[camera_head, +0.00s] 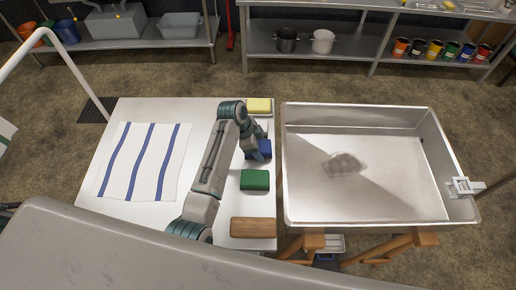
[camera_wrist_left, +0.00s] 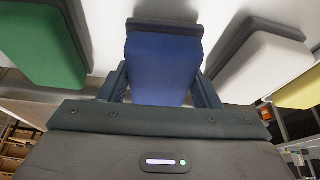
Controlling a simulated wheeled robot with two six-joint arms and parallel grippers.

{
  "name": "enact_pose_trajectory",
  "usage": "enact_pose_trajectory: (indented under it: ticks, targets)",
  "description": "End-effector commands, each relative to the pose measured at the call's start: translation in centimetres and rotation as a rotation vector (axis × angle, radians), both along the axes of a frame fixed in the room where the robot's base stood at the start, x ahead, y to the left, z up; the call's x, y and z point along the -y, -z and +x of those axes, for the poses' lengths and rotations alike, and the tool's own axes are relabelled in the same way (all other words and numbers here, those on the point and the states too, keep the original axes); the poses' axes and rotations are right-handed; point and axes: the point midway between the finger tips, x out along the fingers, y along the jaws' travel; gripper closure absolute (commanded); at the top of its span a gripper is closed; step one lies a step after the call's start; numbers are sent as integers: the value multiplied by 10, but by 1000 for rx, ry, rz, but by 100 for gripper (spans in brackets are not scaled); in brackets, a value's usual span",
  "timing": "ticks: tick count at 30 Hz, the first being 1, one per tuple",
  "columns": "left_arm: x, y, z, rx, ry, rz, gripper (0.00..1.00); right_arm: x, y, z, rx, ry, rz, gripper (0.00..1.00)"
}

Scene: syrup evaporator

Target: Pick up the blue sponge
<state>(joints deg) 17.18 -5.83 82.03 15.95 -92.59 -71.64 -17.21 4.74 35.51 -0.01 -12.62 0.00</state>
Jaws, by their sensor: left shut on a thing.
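The blue sponge (camera_head: 264,149) is at the right edge of the white table (camera_head: 212,220), between the green and yellow sponges. My left gripper (camera_head: 256,152) reaches over the table from the front and is shut on the blue sponge. In the left wrist view the blue sponge (camera_wrist_left: 162,68) sits between the two fingers of the gripper (camera_wrist_left: 160,88). I cannot tell whether it is clear of the tabletop. My right gripper is not in view.
A green sponge (camera_head: 255,180), a yellow sponge (camera_head: 259,105) and a wooden block (camera_head: 253,228) line the table's right edge. A white sponge (camera_wrist_left: 262,66) is beside the blue one. A striped towel (camera_head: 145,160) lies left. A steel pan (camera_head: 390,185) stands right.

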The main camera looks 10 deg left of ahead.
Motion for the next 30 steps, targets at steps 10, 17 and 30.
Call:
enact_pose_trajectory:
  ticks: [10, 17, 30]
  targets:
    - [-21, -29, -15, 2, -1, 4, 65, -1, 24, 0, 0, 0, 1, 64]
    - [-64, -34, -50, 4, 0, 6, 65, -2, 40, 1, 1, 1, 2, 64]
    - [-118, -43, -95, 3, 1, 4, 65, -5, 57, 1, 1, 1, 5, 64]
